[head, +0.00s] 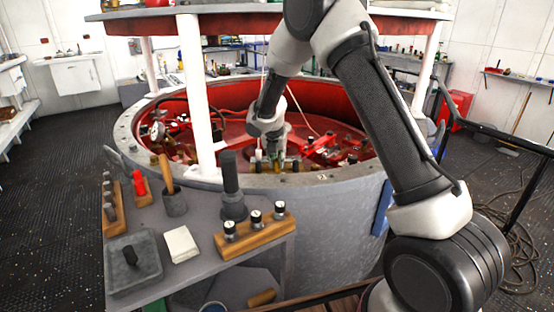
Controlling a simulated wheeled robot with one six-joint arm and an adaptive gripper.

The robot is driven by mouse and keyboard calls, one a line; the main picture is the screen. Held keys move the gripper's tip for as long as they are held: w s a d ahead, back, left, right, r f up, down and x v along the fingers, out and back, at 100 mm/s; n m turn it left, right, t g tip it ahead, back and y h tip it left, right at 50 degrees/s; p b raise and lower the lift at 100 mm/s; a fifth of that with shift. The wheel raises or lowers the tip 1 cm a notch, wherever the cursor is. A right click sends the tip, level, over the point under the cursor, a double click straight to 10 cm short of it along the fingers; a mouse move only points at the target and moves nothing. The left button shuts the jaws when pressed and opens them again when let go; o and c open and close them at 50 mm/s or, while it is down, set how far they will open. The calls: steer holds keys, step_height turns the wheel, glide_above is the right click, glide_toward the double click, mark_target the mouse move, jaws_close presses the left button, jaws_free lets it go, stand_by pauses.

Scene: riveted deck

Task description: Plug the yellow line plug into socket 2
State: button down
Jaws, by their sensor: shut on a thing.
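My gripper (276,158) points down inside the near edge of the round red-lined tub (235,128). It is shut on a small yellowish thing, which I take to be the yellow line plug (277,167); only a little of it shows between and below the fingers. Several small upright fittings stand close around the fingertips, just behind the near rim. Socket 2 cannot be told apart from them at this size. The near rim hides the lower end of the plug, so I cannot tell whether it touches a socket.
Red fittings (325,146) and hoses lie in the tub. White posts (197,95) rise from its rim. A grey side table (200,205) in front holds a wooden block (255,236) with several knobs, a dark cylinder (232,190), a tray (133,275) and a white cloth (181,245).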

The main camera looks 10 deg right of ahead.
steer(key=c, duration=1.2)
jaws_free()
steer(key=v, duration=1.2)
